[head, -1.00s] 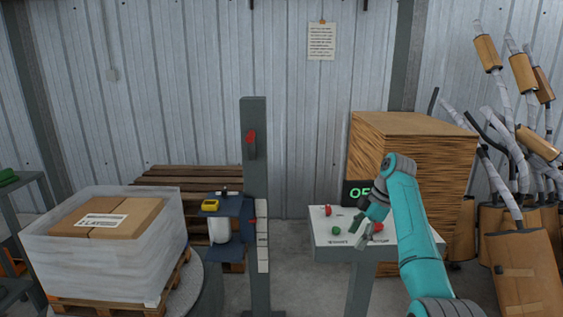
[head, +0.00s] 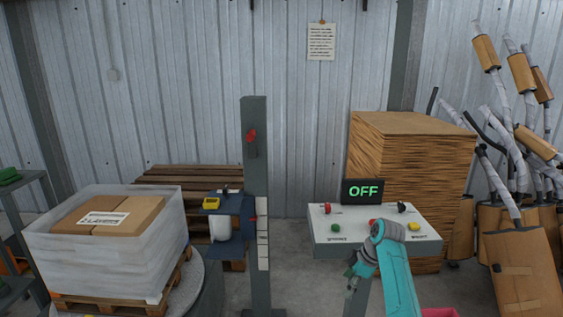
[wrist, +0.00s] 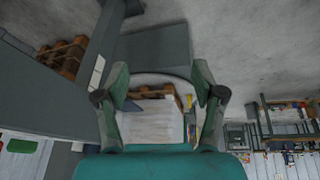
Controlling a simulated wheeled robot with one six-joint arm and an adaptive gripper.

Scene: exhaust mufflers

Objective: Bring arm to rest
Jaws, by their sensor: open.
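My gripper (head: 353,280) is in front of and below the white control panel in the head view, apart from it. In the wrist view its two fingers stand wide apart with nothing held between them (wrist: 160,85). The control panel (head: 330,230) carries several small knobs and buttons in red, green, yellow and black. A display (head: 362,191) at its back reads OFF in green. My arm covers the panel's front middle.
A wrapped pallet load with a cardboard box (head: 110,215) stands at the left. A grey post (head: 256,180) rises left of the panel. A cardboard stack (head: 420,150) and several wrapped mufflers (head: 525,265) are at the right. Floor between post and panel is clear.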

